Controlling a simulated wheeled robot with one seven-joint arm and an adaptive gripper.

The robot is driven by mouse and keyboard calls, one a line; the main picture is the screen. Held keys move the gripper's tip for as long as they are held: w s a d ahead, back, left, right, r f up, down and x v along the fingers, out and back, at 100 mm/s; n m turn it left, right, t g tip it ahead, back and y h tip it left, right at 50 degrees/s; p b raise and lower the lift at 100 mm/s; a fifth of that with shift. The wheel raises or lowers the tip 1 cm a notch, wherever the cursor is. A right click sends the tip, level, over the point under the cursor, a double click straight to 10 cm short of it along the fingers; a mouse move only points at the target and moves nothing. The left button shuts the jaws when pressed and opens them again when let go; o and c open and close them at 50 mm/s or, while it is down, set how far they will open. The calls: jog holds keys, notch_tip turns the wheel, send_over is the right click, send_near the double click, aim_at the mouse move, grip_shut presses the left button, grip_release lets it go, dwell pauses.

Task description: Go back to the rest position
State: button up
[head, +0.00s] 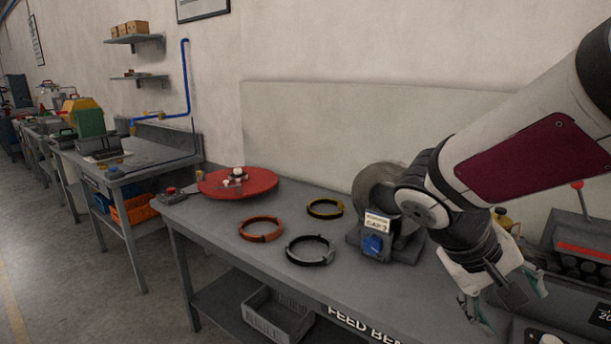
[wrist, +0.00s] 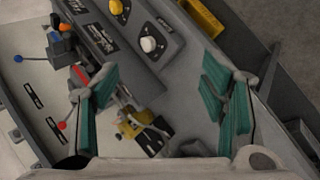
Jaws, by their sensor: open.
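My gripper (head: 508,304) hangs at the right of the head view, over the right part of the grey bench, with its fingers pointing down. In the wrist view my gripper (wrist: 160,105) shows two green-padded fingers spread wide apart with nothing held between them. Below and between the fingers, some yellow and metal parts (wrist: 140,128) show, partly hidden. An orange coil (head: 261,229), a silver-and-black coil (head: 311,250) and a yellow-and-black coil (head: 325,208) lie flat on the bench, left of my gripper and apart from it.
A red round plate (head: 238,183) sits at the bench's left end. A grey machine with a blue part (head: 374,244) stands between the coils and my arm. A dark machine (head: 580,250) stands at the far right. A grey bin (head: 278,316) is under the bench. Floor at left is clear.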

jog(key=s+a+r+t+y+p, duration=0.1)
jog(key=s+a+r+t+y, duration=0.2)
jog(key=s+a+y, duration=0.5)
jog(key=s+a+r, duration=0.1)
jog(key=s, duration=0.3)
jog(key=shift+s+a+t, duration=0.3)
jog(key=shift+s+a, duration=0.1)
